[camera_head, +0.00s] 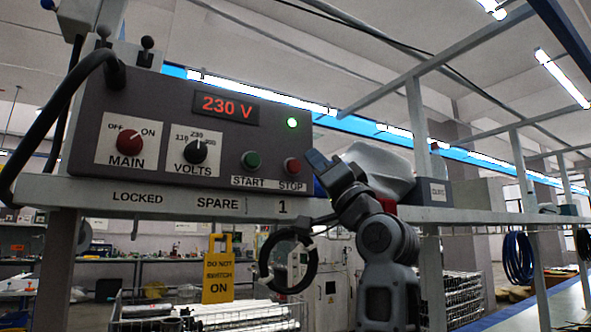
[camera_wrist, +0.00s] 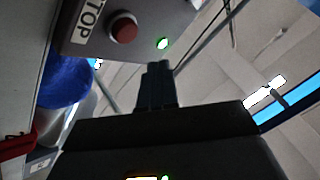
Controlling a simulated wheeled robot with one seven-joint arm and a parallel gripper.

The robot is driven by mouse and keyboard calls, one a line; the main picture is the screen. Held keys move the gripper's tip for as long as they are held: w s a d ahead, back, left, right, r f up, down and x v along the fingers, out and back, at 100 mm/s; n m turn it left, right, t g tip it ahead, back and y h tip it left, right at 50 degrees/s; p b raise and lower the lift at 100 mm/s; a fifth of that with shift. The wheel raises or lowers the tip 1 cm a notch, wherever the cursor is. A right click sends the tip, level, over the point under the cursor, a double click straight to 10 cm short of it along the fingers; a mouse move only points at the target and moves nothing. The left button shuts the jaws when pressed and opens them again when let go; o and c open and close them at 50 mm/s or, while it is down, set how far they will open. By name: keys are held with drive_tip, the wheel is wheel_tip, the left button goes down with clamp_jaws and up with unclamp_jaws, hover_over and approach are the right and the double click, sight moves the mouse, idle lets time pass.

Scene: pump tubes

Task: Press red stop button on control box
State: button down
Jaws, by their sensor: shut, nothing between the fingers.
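The grey control box (camera_head: 190,125) stands on a shelf at the left in the head view. Its red stop button (camera_head: 293,166) is at the lower right of the front panel, above the STOP label. The button also shows in the wrist view (camera_wrist: 124,29), at the top beside part of the STOP label. My gripper (camera_head: 316,160) is shut and empty, just right of the stop button in the head view. In the wrist view its closed fingertips (camera_wrist: 157,68) are below and right of the button, and I see no contact.
The green start button (camera_head: 251,161) is left of the stop button. The box also has a MAIN knob (camera_head: 130,142), a VOLTS knob (camera_head: 196,151), a 230 V display (camera_head: 227,107) and a lit green lamp (camera_head: 292,123). A yellow tag (camera_head: 218,275) hangs below the shelf.

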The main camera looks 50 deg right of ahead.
sight(296, 159)
drive_tip(key=shift+w+d, duration=0.25)
drive_tip(key=shift+w, duration=0.6)
drive_tip(key=shift+w+d, duration=0.2)
drive_tip(key=shift+w, duration=0.6)
drive_tip(key=shift+w, duration=0.1)
idle(0.8)
drive_tip(key=shift+w+d, duration=0.15)
drive_tip(key=shift+w, duration=0.15)
drive_tip(key=shift+w+d+b, duration=0.15)
drive_tip(key=shift+w+b, duration=0.15)
drive_tip(key=shift+w, duration=0.3)
idle(0.8)
drive_tip(key=shift+s, duration=0.15)
drive_tip(key=shift+s+a, duration=0.3)
drive_tip(key=shift+s, duration=0.55)
drive_tip(key=shift+s+a+p, duration=0.2)
drive_tip(key=shift+s+a, duration=0.05)
drive_tip(key=shift+s, duration=0.55)
drive_tip(key=shift+s+a+p, duration=0.2)
drive_tip(key=shift+s+p, duration=0.05)
drive_tip(key=shift+s, duration=0.55)
drive_tip(key=shift+s+a+p, duration=0.2)
drive_tip(key=shift+s+a, duration=0.05)
drive_tip(key=shift+s, duration=0.55)
